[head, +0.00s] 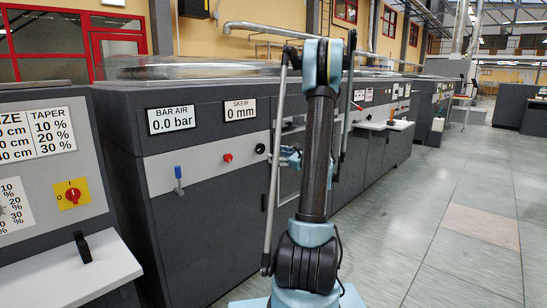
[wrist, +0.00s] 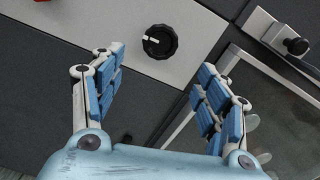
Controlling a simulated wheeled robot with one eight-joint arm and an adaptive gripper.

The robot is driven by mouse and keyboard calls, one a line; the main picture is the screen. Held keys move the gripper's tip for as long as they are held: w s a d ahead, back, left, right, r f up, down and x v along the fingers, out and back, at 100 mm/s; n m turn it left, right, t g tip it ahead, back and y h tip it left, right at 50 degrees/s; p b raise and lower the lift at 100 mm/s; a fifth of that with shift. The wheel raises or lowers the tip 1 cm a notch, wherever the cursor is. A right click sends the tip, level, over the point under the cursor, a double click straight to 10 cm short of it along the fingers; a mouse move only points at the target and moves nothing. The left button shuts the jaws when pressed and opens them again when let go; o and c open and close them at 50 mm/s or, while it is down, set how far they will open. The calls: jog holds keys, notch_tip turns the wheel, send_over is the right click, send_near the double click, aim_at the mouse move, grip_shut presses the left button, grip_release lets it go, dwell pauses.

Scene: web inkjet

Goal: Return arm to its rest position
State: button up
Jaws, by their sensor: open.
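My gripper (wrist: 163,62) is open in the wrist view, its two blue-padded fingers spread wide with nothing between the pads. A round black knob (wrist: 160,41) with a white mark sits on the light panel strip beyond the fingertips, apart from them. In the head view my arm rises upright in the middle. A small part of my gripper (head: 290,157) shows behind it, close to the machine front; the arm hides the rest. The black knob (head: 260,148) also shows just left of it.
The grey machine (head: 210,225) stands close to my arm. Its front carries a red button (head: 228,157) and a blue lever (head: 178,180). A light shelf (head: 70,275) juts out at the lower left. The tiled floor (head: 460,210) at the right is clear.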

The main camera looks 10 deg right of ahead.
jog(key=shift+s, duration=0.15)
jog(key=s+a+f+n+g+h, duration=0.15)
jog(key=s+a+n+g, duration=0.25)
jog(key=s+a+n, duration=0.5)
jog(key=s+a+n+g+h, duration=0.2)
jog(key=s+a+n+g, duration=0.25)
jog(key=s, duration=0.75)
jog(key=s+d+f+n+g+h, duration=0.1)
jog(key=s+d+f+n+h, duration=0.1)
jog(key=s, duration=0.6)
jog(key=s+d+f+n+g+h, duration=0.1)
jog(key=s+f+n, duration=0.3)
jog(key=s, duration=0.5)
jog(key=s+d+f+n+g+h, duration=0.2)
jog(key=s+d+f+n+h, duration=0.1)
jog(key=s+n, duration=0.4)
jog(key=shift+s+d+f+h, duration=0.3)
jog(key=shift+s+h, duration=0.25)
jog(key=shift+s, duration=0.3)
jog(key=shift+w+f, duration=0.2)
jog(key=shift+w, duration=0.25)
